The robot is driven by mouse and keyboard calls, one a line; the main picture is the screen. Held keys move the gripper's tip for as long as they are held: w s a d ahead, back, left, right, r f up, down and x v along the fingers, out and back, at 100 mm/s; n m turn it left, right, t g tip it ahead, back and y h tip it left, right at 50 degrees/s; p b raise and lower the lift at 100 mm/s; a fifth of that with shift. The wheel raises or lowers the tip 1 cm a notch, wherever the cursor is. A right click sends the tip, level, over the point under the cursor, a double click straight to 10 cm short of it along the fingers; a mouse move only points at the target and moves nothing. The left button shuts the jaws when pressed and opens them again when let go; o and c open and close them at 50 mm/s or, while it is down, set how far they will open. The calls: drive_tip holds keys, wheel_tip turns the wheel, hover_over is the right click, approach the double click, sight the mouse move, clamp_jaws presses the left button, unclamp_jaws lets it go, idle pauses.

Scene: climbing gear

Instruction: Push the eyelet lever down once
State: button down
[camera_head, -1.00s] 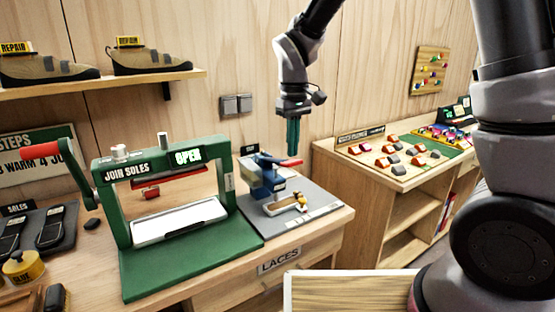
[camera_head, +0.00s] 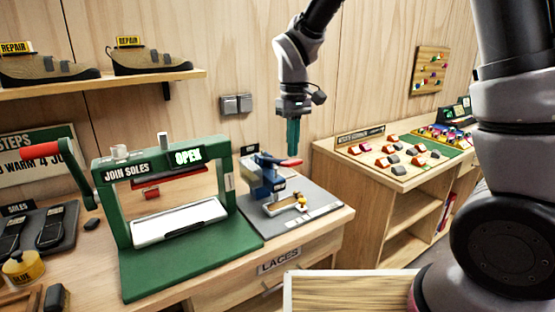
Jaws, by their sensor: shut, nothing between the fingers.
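The eyelet press (camera_head: 268,180) is a small blue-and-grey tool on a grey mat at the right end of the bench. Its eyelet lever (camera_head: 288,162) has a red tip and sticks out to the right near the top of the press. A small tan piece with yellow bits (camera_head: 287,204) sits at the front of the press. My gripper (camera_head: 293,152) points straight down with its teal fingers shut and empty. Its tips appear close above the lever's red end. I cannot tell whether they touch it.
A green sole press (camera_head: 180,270) marked "JOIN SOLES" and "OPEN" stands left of the eyelet press. A shelf unit (camera_head: 395,178) with climbing holds stands to the right. A wall shelf (camera_head: 130,83) holds two shoes. The wall behind my gripper has a switch plate (camera_head: 236,104).

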drive_tip(key=shift+f, duration=0.1)
wheel_tip(320, 180, down, 9)
drive_tip(key=shift+s+d+r, duration=0.15)
drive_tip(key=shift+s+r, duration=0.05)
idle(1.5)
drive_tip(key=shift+r, duration=6.55)
drive_tip(key=s+d+r+m+t, duration=0.2)
drive_tip(key=s+d+r+m, duration=0.1)
drive_tip(key=d, duration=0.4)
drive_tip(key=s+d+r+m+t+y, duration=0.1)
drive_tip(key=s+d+r+m, duration=0.3)
drive_tip(key=d, duration=0.4)
drive_tip(key=s+d+r+m+t+y, duration=0.1)
drive_tip(key=s+d+r+m+t, duration=0.3)
drive_tip(key=d+r, duration=0.3)
drive_tip(key=shift+s+d, duration=0.25)
drive_tip(key=shift+s, duration=0.15)
